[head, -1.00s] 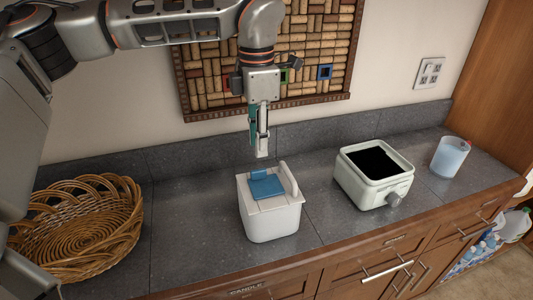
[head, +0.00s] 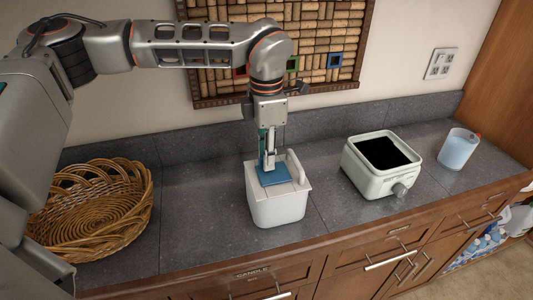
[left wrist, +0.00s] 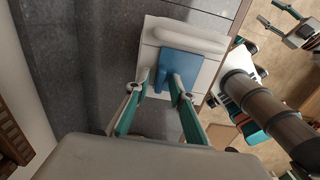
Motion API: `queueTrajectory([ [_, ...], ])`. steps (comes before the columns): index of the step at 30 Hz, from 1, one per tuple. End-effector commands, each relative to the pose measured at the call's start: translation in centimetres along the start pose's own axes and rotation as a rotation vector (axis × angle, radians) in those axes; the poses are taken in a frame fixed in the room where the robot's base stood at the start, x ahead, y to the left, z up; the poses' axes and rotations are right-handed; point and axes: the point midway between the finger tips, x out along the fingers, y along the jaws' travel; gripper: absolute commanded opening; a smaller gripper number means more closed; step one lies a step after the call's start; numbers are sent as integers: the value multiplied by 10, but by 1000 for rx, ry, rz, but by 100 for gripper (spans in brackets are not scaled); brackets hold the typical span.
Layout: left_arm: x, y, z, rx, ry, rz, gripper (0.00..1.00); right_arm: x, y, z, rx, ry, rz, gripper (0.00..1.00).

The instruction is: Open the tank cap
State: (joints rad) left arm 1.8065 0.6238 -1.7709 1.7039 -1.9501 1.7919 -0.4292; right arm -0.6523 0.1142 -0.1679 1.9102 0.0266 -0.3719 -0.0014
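A white tank (head: 277,208) stands on the grey counter, with a blue cap (head: 273,178) on its top. In the left wrist view the blue cap (left wrist: 190,65) lies flat and has a raised blue tab (left wrist: 163,75). My left gripper (head: 267,168) points down just over the cap, close to the tab. In the left wrist view its fingers (left wrist: 156,84) are apart, with the tab between or just beyond the tips; contact cannot be made out. My right gripper (left wrist: 275,12) shows at the upper right of the left wrist view, away from the tank, fingers apart and empty.
A wicker basket (head: 92,212) stands left on the counter. A pale green box-shaped appliance (head: 372,178), open on top, with a knob, stands right of the tank. A cup of water (head: 457,150) is farther right. The counter between tank and basket is clear.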

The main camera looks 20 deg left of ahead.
Motion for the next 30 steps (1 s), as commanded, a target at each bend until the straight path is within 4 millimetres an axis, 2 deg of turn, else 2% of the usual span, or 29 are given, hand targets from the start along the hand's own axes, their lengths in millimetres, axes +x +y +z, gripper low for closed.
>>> queueTrajectory([
  [1, 0, 0, 0, 0, 0, 0, 7, 0, 0, 0, 0, 0, 0, 40],
  [2, 0, 0, 0, 0, 0, 0, 0, 0, 0, 0, 0, 0, 0, 40],
  [11, -1, -1, 0, 1, 0, 9, 0, 1, -2, 2, -3, 0, -5, 40],
  [18, -5, -5, 0, 4, -2, 100, 0, 8, -9, 4, -11, 18, -20, 40],
  [24, -10, -13, 1, 6, -1, 243, 0, 15, -23, -10, -12, 75, -42, 40],
  [26, -12, -15, 1, 6, -2, 289, 0, 19, -24, -8, -12, 80, -43, 40],
  [30, -17, -21, 1, 6, -1, 392, 0, 28, -25, 10, -13, 67, -41, 40],
])
